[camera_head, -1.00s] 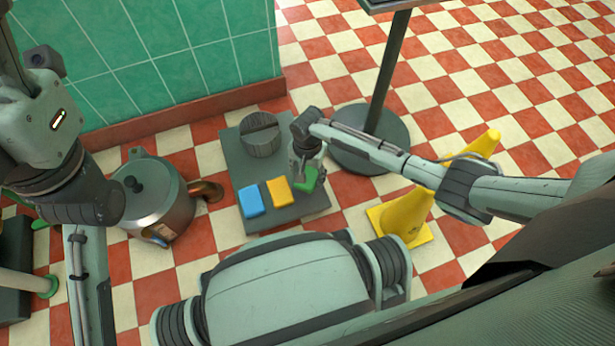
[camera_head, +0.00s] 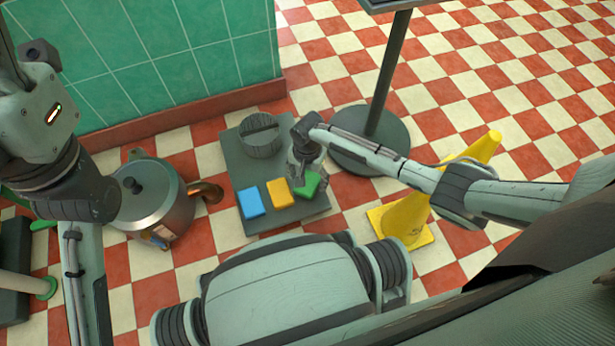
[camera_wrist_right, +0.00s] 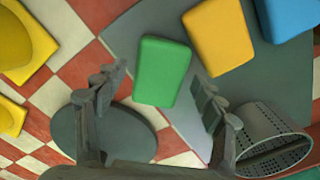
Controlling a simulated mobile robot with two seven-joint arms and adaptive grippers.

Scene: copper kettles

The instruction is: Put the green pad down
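The green pad (camera_head: 309,186) lies at the right end of a row with the blue and orange pads, at the edge of the grey board (camera_head: 236,160). My right gripper (camera_head: 308,180) is directly above it. The right wrist view shows the green pad (camera_wrist_right: 162,72) between the spread fingers of the right gripper (camera_wrist_right: 160,85), with gaps on both sides. The fingers are open and hold nothing. In the head view the gripper partly covers the pad. My left arm is at the left; its gripper is out of sight.
The orange pad (camera_head: 280,193) and blue pad (camera_head: 251,202) lie to the left of the green one. A round dark grey object (camera_head: 262,138) sits at the board's back. A kettle (camera_head: 155,205) stands left, a yellow cone (camera_head: 405,215) right, and a round pole base (camera_head: 370,145) behind.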

